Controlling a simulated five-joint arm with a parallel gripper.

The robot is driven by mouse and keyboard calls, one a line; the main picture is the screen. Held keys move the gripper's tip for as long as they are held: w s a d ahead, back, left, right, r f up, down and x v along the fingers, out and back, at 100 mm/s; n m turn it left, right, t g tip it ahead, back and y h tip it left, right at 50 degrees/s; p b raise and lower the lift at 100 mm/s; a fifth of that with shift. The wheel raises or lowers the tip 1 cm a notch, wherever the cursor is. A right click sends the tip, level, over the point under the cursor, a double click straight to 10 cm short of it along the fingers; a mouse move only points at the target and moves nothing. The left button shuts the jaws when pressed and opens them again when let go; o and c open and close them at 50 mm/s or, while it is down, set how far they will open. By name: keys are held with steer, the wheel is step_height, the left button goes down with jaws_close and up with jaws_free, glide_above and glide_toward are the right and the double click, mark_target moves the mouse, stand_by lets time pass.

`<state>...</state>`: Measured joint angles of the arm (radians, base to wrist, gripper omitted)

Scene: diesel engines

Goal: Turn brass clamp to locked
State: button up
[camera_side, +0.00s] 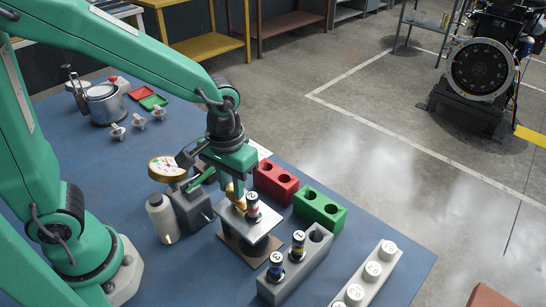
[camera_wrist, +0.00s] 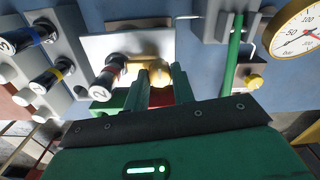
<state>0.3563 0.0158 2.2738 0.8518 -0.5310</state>
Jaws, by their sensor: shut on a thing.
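The brass clamp (camera_side: 240,200) sits on top of a metal plate stand (camera_side: 262,226), beside an upright dark injector (camera_side: 254,212) with a red band. In the wrist view the brass clamp (camera_wrist: 150,68) is a rounded golden piece at the plate, partly hidden by my fingers. The injector (camera_wrist: 107,78) shows there with a white numbered end, next to the clamp. My gripper (camera_side: 235,186) reaches down from above and is shut on the clamp. Its two green fingers (camera_wrist: 160,85) stand on either side of the brass knob. The clamp's exact angle is hard to tell.
A grey rack (camera_side: 312,262) with two injectors stands at front right. A red block (camera_side: 275,182), a green block (camera_side: 322,208) and a white rack (camera_side: 355,287) stand to the right.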

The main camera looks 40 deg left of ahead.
mark_target(231, 187)
steer(key=shift+r, duration=0.1)
stand_by(0.4)
steer(key=o, duration=1)
steer(key=shift+r, duration=3.9)
